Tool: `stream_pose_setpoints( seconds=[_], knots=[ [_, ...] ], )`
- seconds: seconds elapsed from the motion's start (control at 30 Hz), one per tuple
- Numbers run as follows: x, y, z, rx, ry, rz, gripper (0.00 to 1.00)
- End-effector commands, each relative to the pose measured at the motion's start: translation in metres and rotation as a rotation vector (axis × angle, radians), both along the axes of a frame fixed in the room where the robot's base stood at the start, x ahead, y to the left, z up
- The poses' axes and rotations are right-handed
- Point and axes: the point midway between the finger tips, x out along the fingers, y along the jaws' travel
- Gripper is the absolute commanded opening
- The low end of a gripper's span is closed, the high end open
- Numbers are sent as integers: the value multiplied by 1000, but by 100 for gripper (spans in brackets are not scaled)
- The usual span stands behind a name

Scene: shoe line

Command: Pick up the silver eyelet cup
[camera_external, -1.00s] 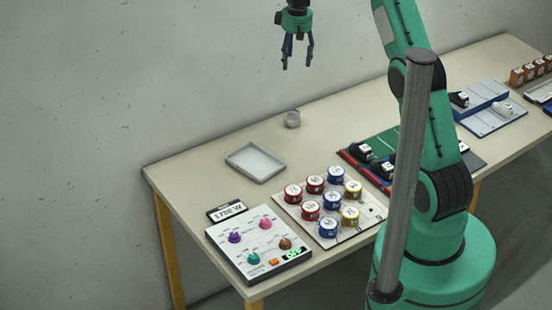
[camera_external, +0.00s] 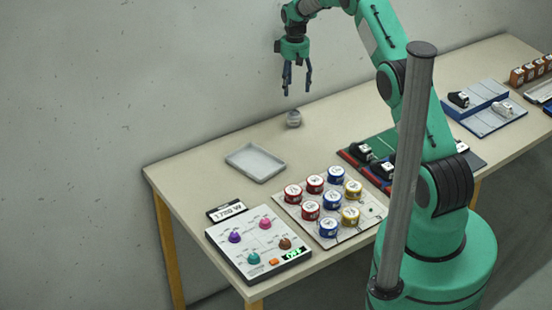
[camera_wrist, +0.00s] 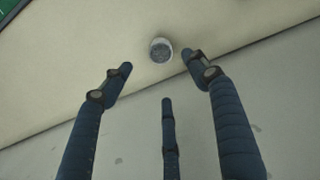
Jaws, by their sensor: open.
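The silver eyelet cup (camera_external: 293,119) is a small grey cup standing near the back edge of the table. In the wrist view the cup (camera_wrist: 161,50) shows from above, just beyond the fingertips and between the left and right fingers. My gripper (camera_external: 297,90) is above the cup, pointing down, with its fingers spread and empty. In the wrist view my gripper (camera_wrist: 163,82) shows three dark blue fingers apart, with nothing between them. The cup is apart from the fingers.
A shallow grey tray (camera_external: 240,153) lies left of the cup. A board of red, blue and yellow round containers (camera_external: 286,212) and a panel with coloured knobs (camera_external: 225,252) are nearer the front. The wall (camera_external: 80,100) stands behind the table. Bare tabletop (camera_external: 350,110) surrounds the cup.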

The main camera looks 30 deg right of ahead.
Motion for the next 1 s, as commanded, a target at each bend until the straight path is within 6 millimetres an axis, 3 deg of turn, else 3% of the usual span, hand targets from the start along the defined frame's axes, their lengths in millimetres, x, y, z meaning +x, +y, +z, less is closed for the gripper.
stream_pose_setpoints(
  seconds=[0.27,0.8,1.0],
  knots=[
    [-1,0,-7,0,2,0,60],
    [0,0,-77,1,1,0,60],
    [0,0,-86,0,-1,0,60]
  ],
)
